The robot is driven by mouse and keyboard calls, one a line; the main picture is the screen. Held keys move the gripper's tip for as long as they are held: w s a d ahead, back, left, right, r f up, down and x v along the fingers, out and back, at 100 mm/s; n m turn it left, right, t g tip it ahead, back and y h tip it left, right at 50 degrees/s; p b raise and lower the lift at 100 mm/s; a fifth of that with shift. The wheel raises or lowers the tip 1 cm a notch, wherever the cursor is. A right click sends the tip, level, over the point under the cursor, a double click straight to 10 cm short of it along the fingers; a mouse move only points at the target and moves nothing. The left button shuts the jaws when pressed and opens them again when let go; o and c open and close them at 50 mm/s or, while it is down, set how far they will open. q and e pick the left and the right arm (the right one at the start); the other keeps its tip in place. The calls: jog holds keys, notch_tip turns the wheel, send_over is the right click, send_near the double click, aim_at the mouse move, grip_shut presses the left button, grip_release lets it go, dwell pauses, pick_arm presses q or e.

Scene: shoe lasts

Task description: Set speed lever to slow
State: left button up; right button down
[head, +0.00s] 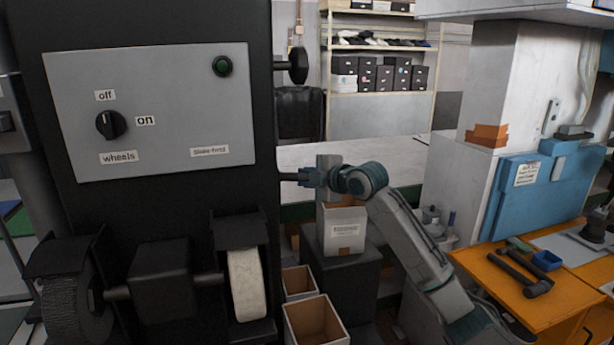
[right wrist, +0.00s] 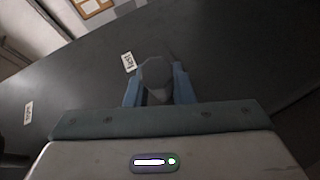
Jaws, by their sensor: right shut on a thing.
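The speed lever shows in the right wrist view as a dark grey knob (right wrist: 156,72) on the machine's black side. My right gripper (right wrist: 157,86) has its two blue fingers on either side of this knob and is shut on it. In the head view my right gripper (head: 305,177) reaches in from the right to the side of the black machine (head: 180,25). A dark rod (head: 287,176) runs from the machine to the fingers. A white label reading "fast" (right wrist: 129,62) is close beside the knob. A second label (right wrist: 28,112), too small to read, is farther left. My left gripper is out of view.
Another black knob (head: 298,66) sticks out above my right gripper. Below the arm stand open boxes (head: 316,322) and a white carton (head: 343,230). An orange table (head: 490,270) is at the right.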

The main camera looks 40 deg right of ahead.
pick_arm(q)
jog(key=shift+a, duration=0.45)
pick_arm(e)
jog(key=shift+f, duration=0.1)
jog(key=c, duration=1.3)
grip_release()
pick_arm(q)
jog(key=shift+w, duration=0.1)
pick_arm(e)
jog(key=shift+o, duration=0.2)
jog(key=shift+s+a, duration=0.1)
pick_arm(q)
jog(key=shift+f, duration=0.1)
pick_arm(e)
jog(key=shift+s, duration=0.2)
pick_arm(q)
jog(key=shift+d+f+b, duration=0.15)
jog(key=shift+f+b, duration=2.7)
jog(key=shift+b, duration=0.1)
pick_arm(e)
jog(key=v, duration=1)
jog(key=shift+s, duration=0.2)
